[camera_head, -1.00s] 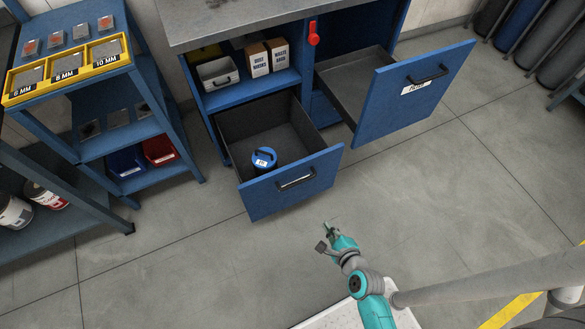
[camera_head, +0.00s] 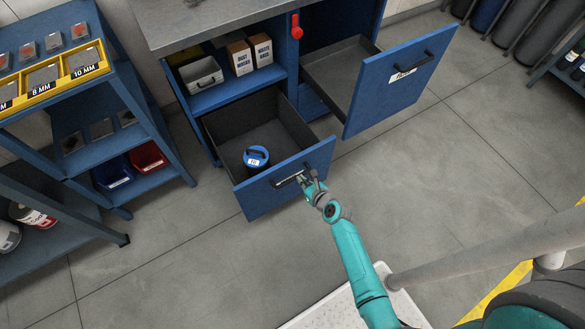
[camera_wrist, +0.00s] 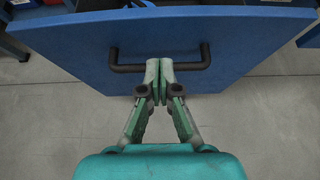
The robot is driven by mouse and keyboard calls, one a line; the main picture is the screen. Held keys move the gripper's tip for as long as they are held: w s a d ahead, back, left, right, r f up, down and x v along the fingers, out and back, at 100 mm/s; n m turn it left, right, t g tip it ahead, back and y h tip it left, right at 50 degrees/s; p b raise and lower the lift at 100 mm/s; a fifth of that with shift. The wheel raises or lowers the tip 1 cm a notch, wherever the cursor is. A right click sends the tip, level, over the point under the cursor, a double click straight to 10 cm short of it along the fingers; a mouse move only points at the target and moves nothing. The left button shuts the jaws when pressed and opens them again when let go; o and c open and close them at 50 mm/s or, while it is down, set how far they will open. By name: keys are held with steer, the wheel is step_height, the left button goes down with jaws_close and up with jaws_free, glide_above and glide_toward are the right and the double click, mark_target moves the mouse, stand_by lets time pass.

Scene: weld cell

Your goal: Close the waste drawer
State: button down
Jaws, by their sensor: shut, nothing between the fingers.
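Two drawers of a blue cabinet stand pulled out. The left, lower drawer (camera_head: 255,198) is open and holds a blue-lidded can (camera_head: 256,158); its front has a dark bar handle (camera_head: 288,178). The right drawer (camera_head: 400,92) is open, looks empty and bears a white label that I cannot read clearly. No label naming waste is legible on either drawer. My gripper (camera_head: 309,180) is shut and empty at the left drawer's front, by the right part of its handle. In the wrist view my gripper (camera_wrist: 160,72) is at the middle of the handle (camera_wrist: 190,66); contact is unclear.
A red handle (camera_head: 296,27) is on the cabinet above the drawers. Boxes and a grey case (camera_head: 200,74) sit on the cabinet shelf. A blue rack (camera_head: 130,150) with bins stands at left. The floor (camera_head: 180,250) before the drawers is clear.

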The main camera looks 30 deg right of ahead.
mark_target(289, 165)
steer(key=x, duration=0.2)
steer(key=r+x, duration=0.1)
steer(key=x, duration=0.3)
steer(key=shift+w+r, duration=0.15)
steer(key=shift+w, duration=0.75)
